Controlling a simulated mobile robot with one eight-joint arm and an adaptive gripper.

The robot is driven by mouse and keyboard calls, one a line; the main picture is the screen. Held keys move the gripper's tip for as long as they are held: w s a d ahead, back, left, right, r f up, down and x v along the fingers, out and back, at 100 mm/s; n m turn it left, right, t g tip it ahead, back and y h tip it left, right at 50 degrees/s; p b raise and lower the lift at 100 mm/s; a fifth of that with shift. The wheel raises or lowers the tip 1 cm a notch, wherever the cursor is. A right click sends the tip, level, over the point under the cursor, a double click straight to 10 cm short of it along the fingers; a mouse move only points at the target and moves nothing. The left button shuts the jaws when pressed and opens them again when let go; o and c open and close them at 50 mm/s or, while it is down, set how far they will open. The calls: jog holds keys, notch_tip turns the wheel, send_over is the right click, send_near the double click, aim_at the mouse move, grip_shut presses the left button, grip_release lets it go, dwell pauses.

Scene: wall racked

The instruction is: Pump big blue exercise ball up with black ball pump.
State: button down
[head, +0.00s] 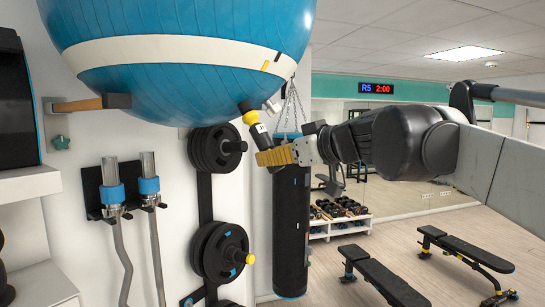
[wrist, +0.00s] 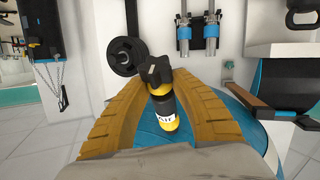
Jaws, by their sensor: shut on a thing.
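The big blue exercise ball (head: 190,85), with a cream band, fills the top left of the head view, up on the wall. Part of it shows blue behind the pump in the wrist view (wrist: 235,135). The black ball pump (head: 251,118), with yellow bands and a white label, is held tilted by my gripper (head: 275,157), just under the ball's lower right side. Its black upper end overlaps the ball's edge; I cannot tell whether it touches. In the wrist view the pump (wrist: 161,104) stands between the yellow fingers (wrist: 158,112), which are shut on it.
A wooden rack arm (head: 76,105) sticks out under the ball at left. Weight plates (head: 217,149) and curl bars (head: 113,200) hang on the wall. A black punching bag (head: 291,230) hangs behind my gripper. Benches (head: 466,256) stand at right on open floor.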

jog(key=shift+w+a+r, duration=0.1)
jog(key=shift+a+r, duration=0.05)
jog(key=shift+r, duration=0.2)
jog(key=shift+f, duration=0.1)
dwell(0.4)
jog(key=shift+s+d+f, duration=0.2)
jog(key=shift+d+f, duration=0.1)
jog(key=shift+f, duration=0.15)
jog(key=shift+w+a+r+p, duration=0.2)
jog(key=shift+a+r+p, duration=0.1)
jog(key=shift+r, duration=0.25)
dwell(1.1)
jog(key=shift+f, duration=0.1)
jog(key=shift+s+d+f+b, duration=0.2)
jog(key=shift+d+f+b, duration=0.1)
jog(key=shift+f, duration=0.15)
